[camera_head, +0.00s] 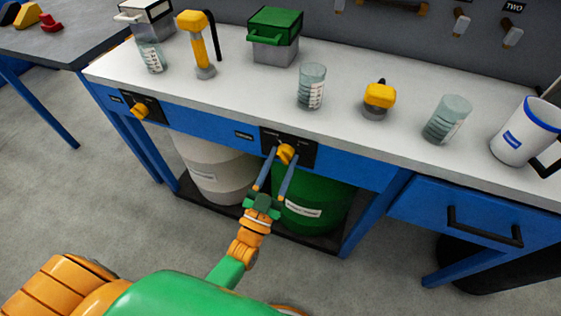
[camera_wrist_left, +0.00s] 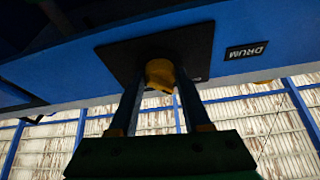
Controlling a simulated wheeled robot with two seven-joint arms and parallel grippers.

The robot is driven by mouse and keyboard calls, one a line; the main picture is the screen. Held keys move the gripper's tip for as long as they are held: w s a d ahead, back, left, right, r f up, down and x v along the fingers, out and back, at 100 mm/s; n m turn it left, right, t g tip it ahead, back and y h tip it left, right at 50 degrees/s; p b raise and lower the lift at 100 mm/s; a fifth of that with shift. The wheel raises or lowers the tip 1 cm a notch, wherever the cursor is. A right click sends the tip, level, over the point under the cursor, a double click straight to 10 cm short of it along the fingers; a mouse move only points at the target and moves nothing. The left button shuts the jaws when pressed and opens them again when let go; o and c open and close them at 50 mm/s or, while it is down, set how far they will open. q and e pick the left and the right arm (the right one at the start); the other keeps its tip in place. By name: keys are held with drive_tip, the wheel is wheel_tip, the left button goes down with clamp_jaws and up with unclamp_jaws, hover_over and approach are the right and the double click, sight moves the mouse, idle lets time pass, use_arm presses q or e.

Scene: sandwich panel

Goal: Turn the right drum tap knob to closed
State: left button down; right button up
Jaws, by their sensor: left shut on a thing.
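The right drum tap knob (camera_head: 286,153) is yellow-orange and sits on a black plate (camera_head: 304,155) on the blue front rail of the bench. My left gripper (camera_head: 278,160) is shut on this knob, with one blue finger on each side of it. In the left wrist view the knob (camera_wrist_left: 159,75) shows between the two fingertips (camera_wrist_left: 158,82). The markings on the plate are too small or hidden to read. A second yellow knob (camera_head: 140,111) sits on a black plate at the left of the rail. My right gripper is not in view.
A white drum (camera_head: 205,165) and a green drum (camera_head: 325,205) stand under the bench. A drawer handle (camera_head: 484,232) juts out at the right. Beakers, a white jug (camera_head: 524,132) and a green-lidded box (camera_head: 274,37) stand on the white top (camera_head: 230,90). The floor at the left is clear.

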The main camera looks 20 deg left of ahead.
use_arm(q)
drive_tip(key=shift+n+y, duration=0.4)
drive_tip(key=shift+n, duration=1)
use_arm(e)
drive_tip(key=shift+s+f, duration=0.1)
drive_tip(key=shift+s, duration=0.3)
use_arm(q)
drive_tip(key=shift+c, duration=1.8)
unclamp_jaws()
drive_tip(key=shift+f, duration=0.1)
drive_tip(key=v, duration=0.7)
drive_tip(key=shift+d+b, duration=0.15)
drive_tip(key=shift+b, duration=0.2)
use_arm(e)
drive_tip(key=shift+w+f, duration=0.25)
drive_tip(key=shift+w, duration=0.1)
